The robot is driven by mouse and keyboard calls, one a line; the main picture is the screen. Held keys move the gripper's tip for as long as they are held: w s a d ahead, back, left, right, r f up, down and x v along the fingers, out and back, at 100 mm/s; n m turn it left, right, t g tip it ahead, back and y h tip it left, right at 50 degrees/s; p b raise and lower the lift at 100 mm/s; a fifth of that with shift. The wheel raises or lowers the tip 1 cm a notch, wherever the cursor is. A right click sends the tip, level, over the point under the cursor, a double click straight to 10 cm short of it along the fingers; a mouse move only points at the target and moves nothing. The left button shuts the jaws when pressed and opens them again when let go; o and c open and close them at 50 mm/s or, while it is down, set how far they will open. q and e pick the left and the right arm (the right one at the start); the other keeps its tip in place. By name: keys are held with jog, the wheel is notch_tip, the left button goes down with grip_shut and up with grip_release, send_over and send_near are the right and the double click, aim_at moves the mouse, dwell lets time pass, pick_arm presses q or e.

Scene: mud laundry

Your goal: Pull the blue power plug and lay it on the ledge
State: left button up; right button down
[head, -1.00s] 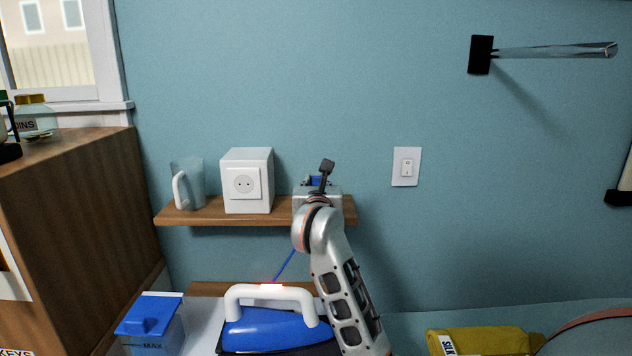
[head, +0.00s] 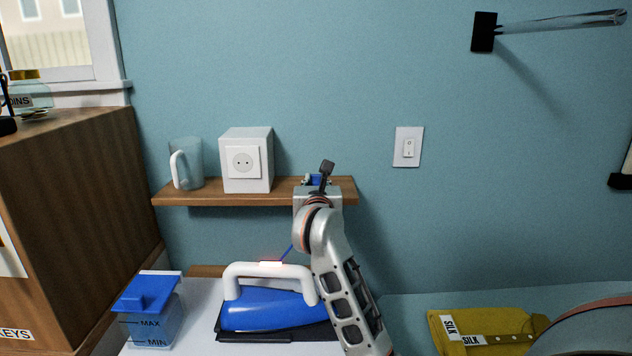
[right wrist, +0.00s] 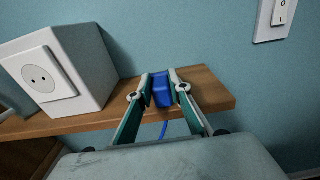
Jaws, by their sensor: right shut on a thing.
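The blue power plug (right wrist: 161,92) is between the two fingers of my right gripper (right wrist: 160,84), which is shut on it. In the head view the plug (head: 316,180) shows only in part behind my right gripper (head: 318,183). It is at the right part of the wooden ledge (head: 235,197), which also shows in the right wrist view (right wrist: 85,121). I cannot tell whether the plug touches the ledge. A blue cord hangs from it. The white socket box (head: 258,178) stands left of it with its two-hole face empty. My left gripper is not in view.
A clear mug (head: 187,165) stands at the ledge's left end. A light switch (head: 408,147) is on the wall right of the ledge.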

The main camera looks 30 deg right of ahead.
jog(key=c, duration=1.8)
grip_release()
jog(key=v, duration=1.2)
